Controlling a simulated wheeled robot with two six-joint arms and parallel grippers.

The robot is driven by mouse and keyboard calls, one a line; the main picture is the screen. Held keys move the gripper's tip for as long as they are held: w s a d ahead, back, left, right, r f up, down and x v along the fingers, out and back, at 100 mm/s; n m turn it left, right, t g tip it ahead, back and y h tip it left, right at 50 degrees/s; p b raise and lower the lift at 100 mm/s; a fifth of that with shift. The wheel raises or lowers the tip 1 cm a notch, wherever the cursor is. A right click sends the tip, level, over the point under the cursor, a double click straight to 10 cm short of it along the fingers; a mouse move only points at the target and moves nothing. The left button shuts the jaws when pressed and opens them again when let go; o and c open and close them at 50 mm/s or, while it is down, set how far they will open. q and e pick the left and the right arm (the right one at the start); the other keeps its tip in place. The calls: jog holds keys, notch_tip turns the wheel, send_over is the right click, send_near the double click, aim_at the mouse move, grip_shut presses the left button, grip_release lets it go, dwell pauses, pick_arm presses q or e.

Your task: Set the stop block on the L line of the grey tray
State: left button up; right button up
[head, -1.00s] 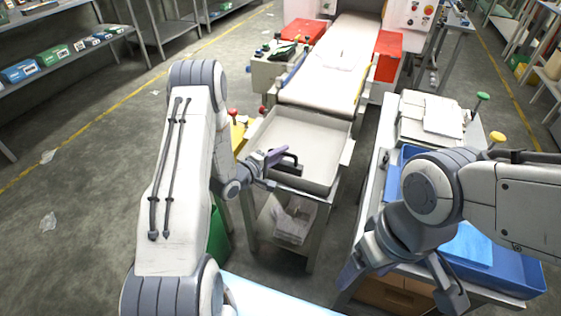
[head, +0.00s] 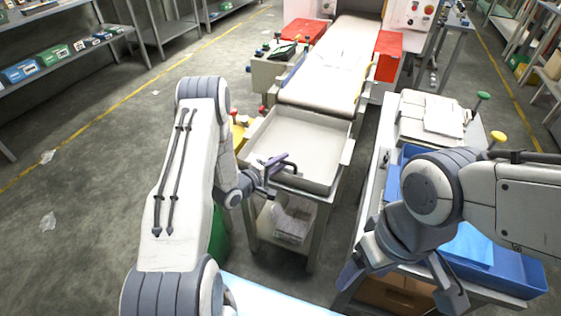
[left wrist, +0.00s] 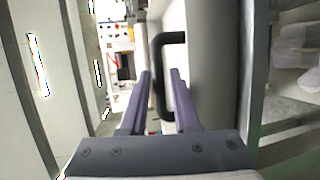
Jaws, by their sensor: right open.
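The grey tray (head: 262,128) stands in front of the conveyor in the head view, and its floor looks bare. My left gripper (head: 281,164) is at the tray's front wall, its fingers pointing right. In the left wrist view its two purple fingers are apart, and a black loop handle (left wrist: 159,85) shows at their tips. One bar of the handle appears between the fingers; I cannot tell whether they touch it. My right gripper (head: 400,287) is open and empty over the right-hand table. I cannot make out the stop block or the L line.
A conveyor (head: 325,75) runs back from the tray, with red boxes (head: 389,55) beside it. A blue bin (head: 510,272) lies on the right-hand table under my right arm. Yellow and green knobs (head: 498,137) stand at that table's edge. Open floor lies to the left.

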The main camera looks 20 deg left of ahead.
pick_arm(q)
jog(key=shift+r, duration=0.1)
jog(key=shift+s+a+r, duration=0.1)
jog(key=v, duration=1.1)
jog(key=d+r+m+g+y, duration=0.2)
jog(key=d+r+m+g, duration=0.15)
jog(key=d+m, duration=0.25)
jog(key=d+r+m+g+y, duration=0.2)
jog(key=d+r+m+g, duration=0.15)
jog(key=d+m, duration=0.25)
jog(key=s+d+r+m+g, duration=0.2)
jog(key=s+d+r+m, duration=0.1)
jog(key=s, duration=0.6)
jog(key=s+d+r+m+g, duration=0.3)
jog(key=s+r, duration=0.1)
jog(key=s, duration=0.4)
jog(key=s+d+r+m+g+y, duration=0.1)
jog(key=s+d+r+m+g, duration=0.1)
jog(key=s, duration=0.7)
jog(key=shift+s+d+r+m+g, duration=0.3)
jog(key=shift+d+r+m, duration=0.4)
jog(key=shift+d+m, duration=0.15)
